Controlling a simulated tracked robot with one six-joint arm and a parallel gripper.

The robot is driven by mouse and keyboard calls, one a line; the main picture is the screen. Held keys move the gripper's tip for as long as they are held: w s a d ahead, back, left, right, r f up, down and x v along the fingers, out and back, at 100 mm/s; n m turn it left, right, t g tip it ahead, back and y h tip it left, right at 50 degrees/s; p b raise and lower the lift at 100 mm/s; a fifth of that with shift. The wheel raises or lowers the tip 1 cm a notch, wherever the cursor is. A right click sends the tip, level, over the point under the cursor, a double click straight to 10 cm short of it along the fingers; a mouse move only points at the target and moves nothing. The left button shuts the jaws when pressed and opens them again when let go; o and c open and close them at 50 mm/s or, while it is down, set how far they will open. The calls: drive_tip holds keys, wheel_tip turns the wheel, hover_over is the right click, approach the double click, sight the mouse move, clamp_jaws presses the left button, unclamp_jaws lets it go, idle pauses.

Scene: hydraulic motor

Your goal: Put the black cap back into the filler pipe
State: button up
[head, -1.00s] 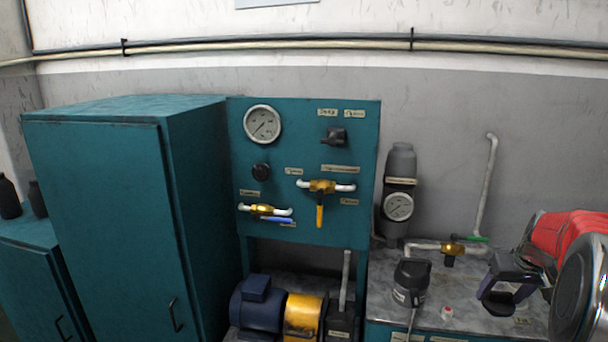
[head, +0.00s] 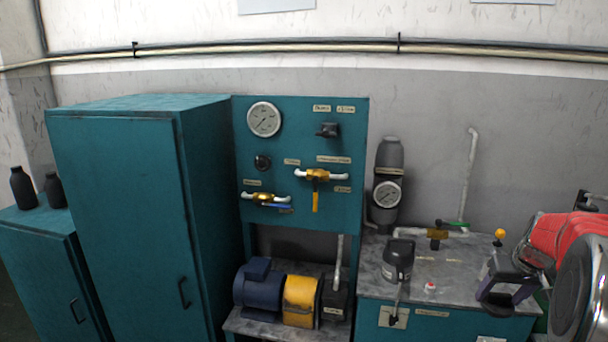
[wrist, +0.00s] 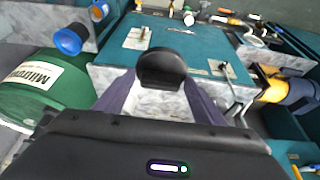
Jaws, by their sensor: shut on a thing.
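In the wrist view, the black cap (wrist: 162,68) is a dark rounded piece between the two purple-grey fingers of my gripper (wrist: 160,92). My gripper is shut on it, and the cap is held above the grey worktop. I cannot tell for sure which part is the filler pipe. A black-topped fitting (head: 397,260) stands on the worktop left of my gripper.
A small red-and-white piece (head: 430,287) lies on the worktop. A valve with a green handle (head: 452,224) and a vertical pipe (head: 468,180) are behind. A blue and yellow motor (head: 280,292) sits left. A green drum (wrist: 40,90) and blue-rimmed round part (wrist: 70,40) are at the wrist view's left.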

drive_tip(key=shift+s, duration=0.2)
drive_tip(key=shift+w+d+r+m, duration=0.1)
drive_tip(key=shift+w+d+m, duration=0.1)
drive_tip(key=shift+m, duration=0.1)
drive_tip(key=shift+d+f, duration=0.15)
drive_tip(key=shift+f, duration=0.1)
drive_tip(key=shift+s+f+m+h, duration=0.3)
drive_tip(key=shift+f+m, duration=0.3)
drive_tip(key=w+a+f+n+y, duration=0.1)
drive_tip(key=a+f, duration=0.3)
drive_tip(key=a, duration=1.5)
drive_tip(key=w+a+f+n, duration=0.1)
drive_tip(key=a+f+n, duration=0.3)
drive_tip(key=a, duration=1.5)
drive_tip(key=shift+w+f+y, duration=0.25)
drive_tip(key=shift+f+y, duration=0.15)
drive_tip(key=shift+f, duration=0.05)
drive_tip(key=shift+s, duration=0.1)
